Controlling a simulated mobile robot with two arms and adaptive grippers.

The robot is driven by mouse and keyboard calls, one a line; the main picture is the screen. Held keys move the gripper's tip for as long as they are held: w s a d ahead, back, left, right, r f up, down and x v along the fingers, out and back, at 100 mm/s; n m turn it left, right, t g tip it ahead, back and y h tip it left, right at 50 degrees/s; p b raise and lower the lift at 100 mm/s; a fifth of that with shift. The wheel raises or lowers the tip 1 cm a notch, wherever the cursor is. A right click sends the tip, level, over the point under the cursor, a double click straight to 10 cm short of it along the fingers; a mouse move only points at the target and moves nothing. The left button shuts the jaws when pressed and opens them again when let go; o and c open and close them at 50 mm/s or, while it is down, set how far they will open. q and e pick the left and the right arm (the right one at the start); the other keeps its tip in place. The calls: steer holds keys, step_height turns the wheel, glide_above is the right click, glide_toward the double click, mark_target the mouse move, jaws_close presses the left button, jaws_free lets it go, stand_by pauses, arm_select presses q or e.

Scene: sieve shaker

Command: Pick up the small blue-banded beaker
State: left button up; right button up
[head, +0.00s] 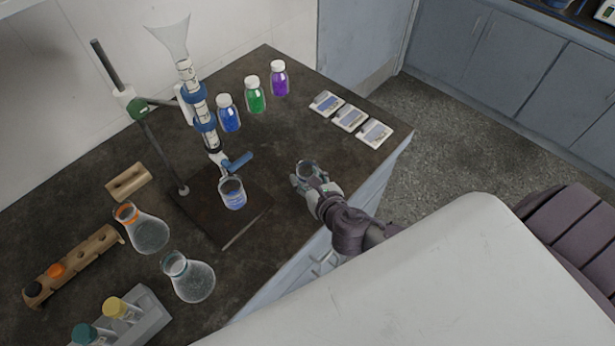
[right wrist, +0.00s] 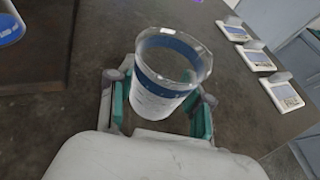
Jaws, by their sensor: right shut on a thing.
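The small blue-banded beaker is a clear, empty-looking cup with a blue band near its rim. In the right wrist view the beaker (right wrist: 165,75) stands upright between the fingers of my right gripper (right wrist: 158,112), which is shut on it. In the head view the beaker (head: 307,169) is near the front edge of the dark bench, partly hidden by my right gripper (head: 308,184). I cannot tell whether its base touches the bench. My left gripper is not in view.
A burette stand (head: 222,215) with a beaker of blue liquid (head: 232,193) is left of my right gripper. Several coloured bottles (head: 255,95) stand behind. Small scales (head: 350,118) lie at the back right. Flasks (head: 188,278) and a tube rack (head: 72,265) fill the left.

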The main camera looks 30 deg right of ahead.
steer(key=shift+r, duration=0.2)
steer(key=shift+r, duration=1.75)
steer(key=s+d+r+b, duration=0.1)
steer(key=s+d+r, duration=0.6)
steer(key=d, duration=0.1)
steer(key=shift+s+d, duration=0.3)
steer(key=shift+s, duration=0.05)
steer(key=shift+r, duration=0.1)
step_height(320, 180, up, 7)
glide_above(304, 164)
steer(key=s+a, duration=0.3)
steer(key=shift+s+a+r+n+y, duration=0.15)
steer(key=shift+a+n+y, duration=0.15)
steer(key=shift+a+y, duration=0.15)
